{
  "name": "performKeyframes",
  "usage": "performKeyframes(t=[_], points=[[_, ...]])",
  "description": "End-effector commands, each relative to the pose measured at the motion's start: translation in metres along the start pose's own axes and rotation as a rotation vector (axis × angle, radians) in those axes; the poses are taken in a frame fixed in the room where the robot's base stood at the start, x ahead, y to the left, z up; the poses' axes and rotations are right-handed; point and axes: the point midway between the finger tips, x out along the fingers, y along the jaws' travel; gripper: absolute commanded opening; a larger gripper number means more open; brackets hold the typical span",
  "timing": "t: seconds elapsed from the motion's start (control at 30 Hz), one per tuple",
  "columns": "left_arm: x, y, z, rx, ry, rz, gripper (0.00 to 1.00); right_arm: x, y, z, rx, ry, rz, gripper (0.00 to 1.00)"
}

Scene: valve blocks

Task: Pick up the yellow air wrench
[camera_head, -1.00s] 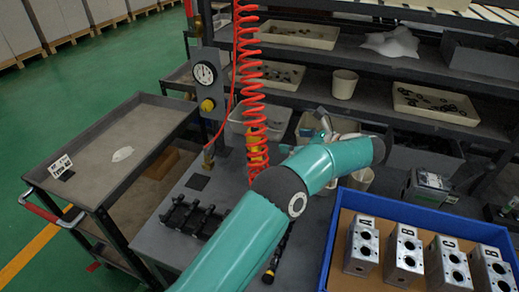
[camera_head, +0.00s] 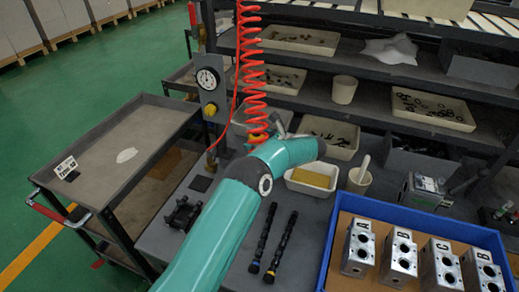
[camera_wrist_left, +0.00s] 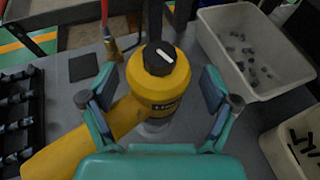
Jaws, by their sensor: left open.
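The yellow air wrench (camera_wrist_left: 160,95) stands large in the left wrist view, with a black cap on its rounded head and its yellow handle running to the lower left. My left gripper (camera_wrist_left: 158,88) is open, with one finger on each side of the wrench head. I cannot tell whether the fingers touch it. In the head view my left arm covers most of the wrench, and a small orange-yellow part (camera_head: 257,138) shows below the red coiled hose (camera_head: 251,70). My right gripper is not in view.
A white tray with a yellow sponge-like block (camera_head: 312,180), two dark shafts (camera_head: 276,243) and a blue-edged tray of valve blocks (camera_head: 335,222) are nearby. A pressure gauge (camera_head: 207,79) stands behind left.

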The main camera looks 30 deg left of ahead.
Motion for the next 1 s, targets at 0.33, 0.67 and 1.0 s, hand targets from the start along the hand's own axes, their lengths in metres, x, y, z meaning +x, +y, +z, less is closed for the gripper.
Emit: performKeyframes(t=[0.33,0.67,1.0], points=[[0.0041,-0.0003,-0.0004,0.000,0.000,-0.001,0.78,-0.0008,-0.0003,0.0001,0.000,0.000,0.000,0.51],[0.0034,-0.0008,-0.0005,0.000,0.000,-0.002,0.23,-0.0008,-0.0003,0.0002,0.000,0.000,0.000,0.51],[0.0017,-0.0021,0.0038,-0.006,-0.005,-0.006,0.02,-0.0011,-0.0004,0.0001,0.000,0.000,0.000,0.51]])
